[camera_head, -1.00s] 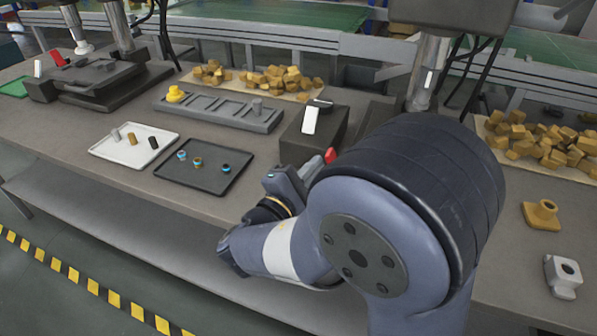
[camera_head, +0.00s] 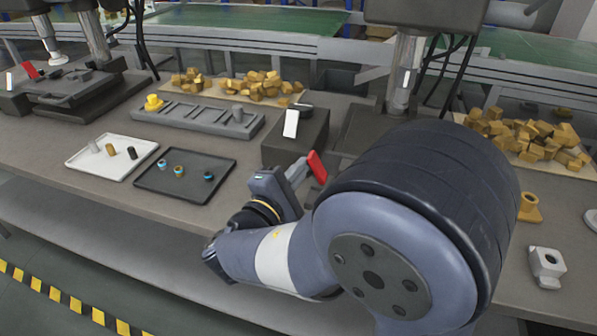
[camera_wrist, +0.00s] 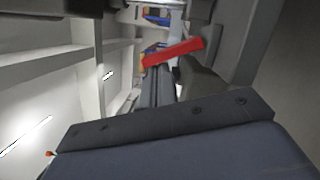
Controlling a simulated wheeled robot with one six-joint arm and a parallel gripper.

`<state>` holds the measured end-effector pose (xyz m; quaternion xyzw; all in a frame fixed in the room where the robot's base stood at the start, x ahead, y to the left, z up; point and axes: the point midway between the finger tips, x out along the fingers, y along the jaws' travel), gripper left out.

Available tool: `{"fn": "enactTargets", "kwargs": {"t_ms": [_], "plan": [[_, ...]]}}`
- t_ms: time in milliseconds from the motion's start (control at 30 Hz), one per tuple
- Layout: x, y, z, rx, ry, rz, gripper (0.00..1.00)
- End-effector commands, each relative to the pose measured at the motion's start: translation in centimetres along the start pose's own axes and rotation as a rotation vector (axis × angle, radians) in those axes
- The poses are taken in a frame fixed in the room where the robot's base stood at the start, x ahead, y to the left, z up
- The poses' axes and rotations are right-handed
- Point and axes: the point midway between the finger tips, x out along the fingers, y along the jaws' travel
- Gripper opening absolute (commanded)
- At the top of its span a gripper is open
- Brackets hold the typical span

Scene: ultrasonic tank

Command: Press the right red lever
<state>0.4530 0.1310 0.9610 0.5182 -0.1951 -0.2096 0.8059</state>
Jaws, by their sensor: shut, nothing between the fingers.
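The right red lever (camera_head: 317,167) stands tilted at the right side of a dark box, just left of my large arm joint. Its lower end is hidden. My gripper (camera_head: 300,170) is shut and empty, with its fingertips close beside the lever's left side. In the wrist view the red lever (camera_wrist: 173,53) lies across the tips of my shut fingers (camera_wrist: 160,78). I cannot tell whether they touch. Another red lever (camera_head: 30,70) is at the far left, on the other machine.
A black tray (camera_head: 150,182) and a white tray (camera_head: 80,160) with small parts lie to the left. A press column (camera_head: 404,75) rises behind my arm.

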Motion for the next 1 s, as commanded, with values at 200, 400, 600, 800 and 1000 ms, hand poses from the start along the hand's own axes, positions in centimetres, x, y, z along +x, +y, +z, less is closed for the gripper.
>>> {"fn": "enactTargets", "kwargs": {"t_ms": [200, 400, 600, 800, 1000], "plan": [[0.0, 0.0, 0.1, 0.039, 0.000, -0.010, 0.00], [0.1, 0.0, 0.4, 0.097, -0.001, -0.024, 0.00], [0.2, 0.1, 0.9, 0.220, -0.001, -0.054, 0.00], [0.5, 0.1, 1.9, 0.402, -0.002, -0.099, 0.00], [0.7, 0.1, 2.8, 0.580, -0.002, -0.143, 0.00]]}}
